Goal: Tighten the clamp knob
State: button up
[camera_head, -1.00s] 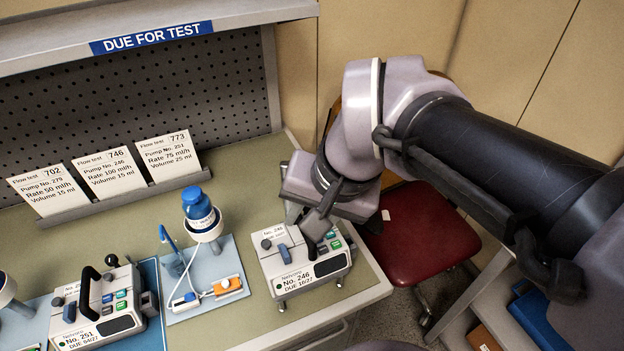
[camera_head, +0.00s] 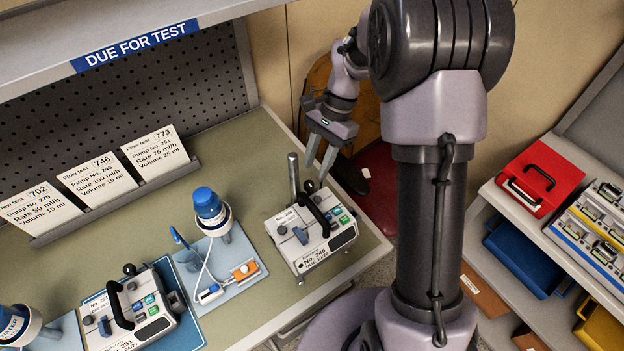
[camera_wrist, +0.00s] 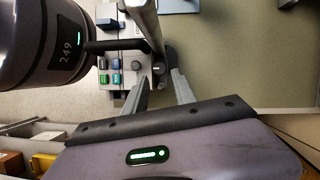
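Pump No. 246 (camera_head: 318,245) stands on the bench, with a black carrying handle and coloured buttons. A grey pole (camera_head: 293,180) rises upright at its back; it also crosses the top of the wrist view (camera_wrist: 146,35). In the wrist view a dark round knob (camera_wrist: 157,69) with a pale mark sits beside the pole, near the pump's edge; I take it for the clamp knob. My gripper (camera_head: 317,172) is open and empty behind the pump, pointing down toward it. In the wrist view its fingertips (camera_wrist: 160,77) lie either side of the knob; contact cannot be told.
Left of the pump is a blue mat with a blue-capped bottle (camera_head: 209,207) and an orange-and-white device (camera_head: 244,271). Pump No. 251 (camera_head: 130,312) stands further left. A red chair (camera_head: 378,185) is behind the bench's right edge. Shelves with a red case (camera_head: 540,177) are right.

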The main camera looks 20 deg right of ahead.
aim_at(311, 182)
jog(key=x, duration=0.4)
jog(key=shift+a+f+b, duration=0.1)
jog(key=shift+f+b, duration=0.15)
jog(key=shift+b, duration=0.1)
grip_shut()
